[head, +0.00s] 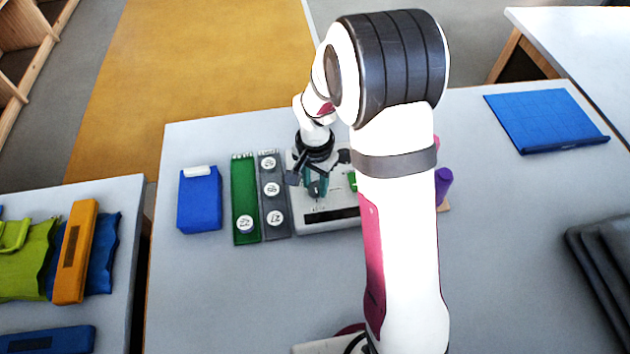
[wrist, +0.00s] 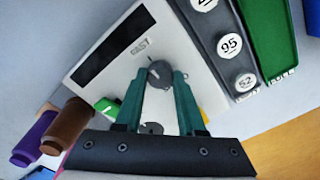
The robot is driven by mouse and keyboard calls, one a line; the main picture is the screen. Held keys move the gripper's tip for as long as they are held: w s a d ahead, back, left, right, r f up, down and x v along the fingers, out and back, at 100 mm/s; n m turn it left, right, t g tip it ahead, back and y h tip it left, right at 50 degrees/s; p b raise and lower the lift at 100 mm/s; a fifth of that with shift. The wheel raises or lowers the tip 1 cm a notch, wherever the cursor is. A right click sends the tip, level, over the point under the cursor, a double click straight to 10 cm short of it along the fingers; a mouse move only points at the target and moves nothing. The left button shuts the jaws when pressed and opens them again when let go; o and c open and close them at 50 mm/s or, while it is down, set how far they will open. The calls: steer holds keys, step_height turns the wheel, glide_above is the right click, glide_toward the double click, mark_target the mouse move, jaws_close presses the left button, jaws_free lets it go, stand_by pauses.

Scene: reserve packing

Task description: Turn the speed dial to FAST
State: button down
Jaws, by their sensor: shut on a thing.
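The speed dial (wrist: 160,74) is a small dark knob on the pale machine (wrist: 105,62), which also shows in the head view (head: 312,226). Lettering that looks like FAST is printed beside the dial in the wrist view. My gripper (wrist: 159,78) has its two teal fingers closed on the dial, one on each side. In the head view my gripper (head: 317,186) is down over the machine's top. A second dark knob (wrist: 151,128) and a green button (wrist: 107,105) show nearer the gripper's base. The dial's exact pointing direction is too small to tell.
A grey rack (head: 271,207) with several white numbered discs and a green rack (head: 244,190) stand left of the machine, with a blue box (head: 199,200) beyond. A purple cylinder (head: 443,186) stands to its right.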

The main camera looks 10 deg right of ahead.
mark_target(315, 188)
steer(key=shift+s+m, duration=0.1)
steer(key=shift+m, duration=0.2)
stand_by(0.4)
steer(key=c, duration=0.5)
jaws_free()
step_height(315, 188, up, 16)
steer(key=shift+f, duration=0.15)
steer(key=s+n+y, duration=0.1)
steer(key=s+n, duration=0.2)
steer(key=s, duration=2.1)
steer(key=shift+a+r+n+y, duration=0.25)
steer(key=shift+r+n+y, duration=0.05)
steer(key=shift+r+y, duration=0.1)
